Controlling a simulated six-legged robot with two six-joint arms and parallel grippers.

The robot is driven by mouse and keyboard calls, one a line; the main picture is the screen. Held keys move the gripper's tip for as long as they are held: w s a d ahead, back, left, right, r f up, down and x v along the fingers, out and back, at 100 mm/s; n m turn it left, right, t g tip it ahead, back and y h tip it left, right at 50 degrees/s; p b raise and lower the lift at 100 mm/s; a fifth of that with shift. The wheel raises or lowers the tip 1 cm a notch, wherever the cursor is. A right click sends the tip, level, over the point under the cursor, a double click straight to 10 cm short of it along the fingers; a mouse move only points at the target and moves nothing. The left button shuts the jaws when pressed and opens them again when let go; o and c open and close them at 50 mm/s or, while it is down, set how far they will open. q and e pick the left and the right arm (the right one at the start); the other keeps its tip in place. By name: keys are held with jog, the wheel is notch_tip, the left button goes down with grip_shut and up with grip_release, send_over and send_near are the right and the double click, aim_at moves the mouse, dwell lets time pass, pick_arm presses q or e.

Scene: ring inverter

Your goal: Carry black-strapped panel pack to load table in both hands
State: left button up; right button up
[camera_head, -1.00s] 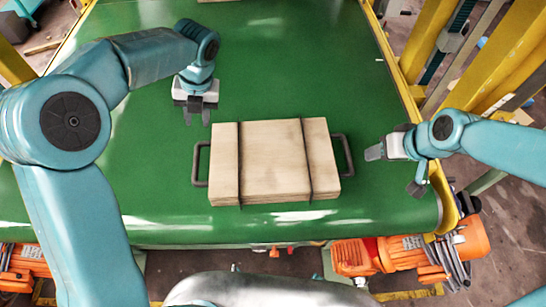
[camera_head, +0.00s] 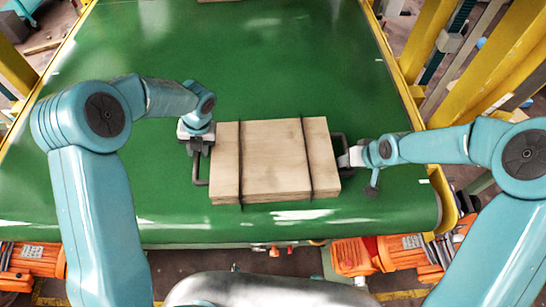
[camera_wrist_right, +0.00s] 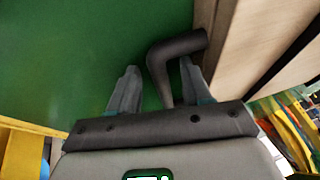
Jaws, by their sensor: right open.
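The panel pack (camera_head: 275,165) is a light wooden stack with two black straps and a dark handle at each end. It lies flat on the green belt. My left gripper (camera_head: 197,148) is at the pack's left handle (camera_head: 197,172), near its upper end; whether its jaws are open is too small to tell. My right gripper (camera_head: 350,157) is at the right handle (camera_head: 338,145). In the right wrist view, my right gripper (camera_wrist_right: 157,85) is open, with the dark handle (camera_wrist_right: 172,62) between its fingers, nearer the right one. The load table cannot be made out.
The green conveyor belt (camera_head: 260,60) is clear around the pack. Another wooden piece shows at the belt's far end. Yellow rails (camera_head: 395,65) and posts stand along the right side. Orange motors (camera_head: 385,255) sit below the near edge.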

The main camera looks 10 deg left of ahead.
pick_arm(q)
jog(key=shift+s, duration=0.1)
pick_arm(e)
jog(key=shift+s+r, duration=0.1)
pick_arm(q)
grip_shut()
pick_arm(e)
jog(key=c, duration=0.7)
grip_shut()
pick_arm(q)
jog(key=shift+w+r, duration=0.25)
pick_arm(e)
jog(key=shift+w+r, duration=0.2)
jog(key=shift+w, duration=0.05)
